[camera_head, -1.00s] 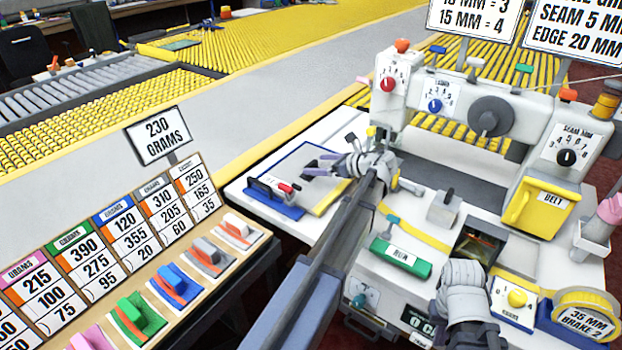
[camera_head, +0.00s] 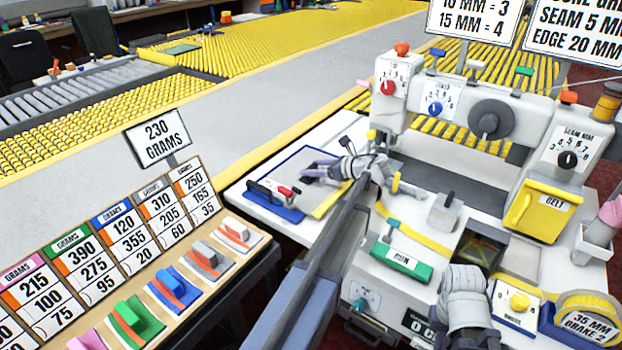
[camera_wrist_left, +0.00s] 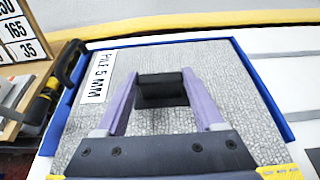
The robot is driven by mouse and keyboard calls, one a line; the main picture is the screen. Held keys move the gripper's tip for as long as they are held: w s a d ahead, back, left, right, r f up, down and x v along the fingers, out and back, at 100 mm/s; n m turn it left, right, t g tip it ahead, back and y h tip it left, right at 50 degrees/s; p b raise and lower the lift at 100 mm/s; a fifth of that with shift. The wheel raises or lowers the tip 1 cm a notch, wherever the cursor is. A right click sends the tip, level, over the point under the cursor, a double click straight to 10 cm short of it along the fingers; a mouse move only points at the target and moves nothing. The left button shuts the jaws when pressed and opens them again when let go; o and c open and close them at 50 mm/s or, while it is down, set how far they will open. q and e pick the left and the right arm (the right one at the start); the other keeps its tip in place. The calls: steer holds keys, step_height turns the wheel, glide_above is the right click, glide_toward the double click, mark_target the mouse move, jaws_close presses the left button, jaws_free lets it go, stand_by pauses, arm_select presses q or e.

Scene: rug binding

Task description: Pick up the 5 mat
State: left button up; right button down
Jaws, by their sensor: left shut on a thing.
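The grey mat labelled "PILE 5 MM" (camera_wrist_left: 180,75) lies flat in a blue-edged tray (camera_wrist_left: 262,90) in the left wrist view. It has a black block-shaped handle (camera_wrist_left: 162,88) on top. My left gripper (camera_wrist_left: 163,90) has its two purple fingers shut on this handle. In the head view the left gripper (camera_head: 310,172) is over the mat (camera_head: 290,164), partly covering it. I cannot see any gap opening under the mat. My right arm shows at the lower right of the head view, but its fingers do not show.
A dark-handled tool on a blue base (camera_head: 275,200) stands close to the mat's front left. The machine (camera_head: 470,120) with dials stands to the right. A green button block (camera_head: 402,262) is near my left arm. A sloped board with colour-tagged blocks (camera_head: 130,320) is at lower left.

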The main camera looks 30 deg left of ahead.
arm_select(q)
jaws_close()
steer(key=shift+r, duration=0.15)
step_height(320, 180, up, 18)
steer(key=p, duration=1.8)
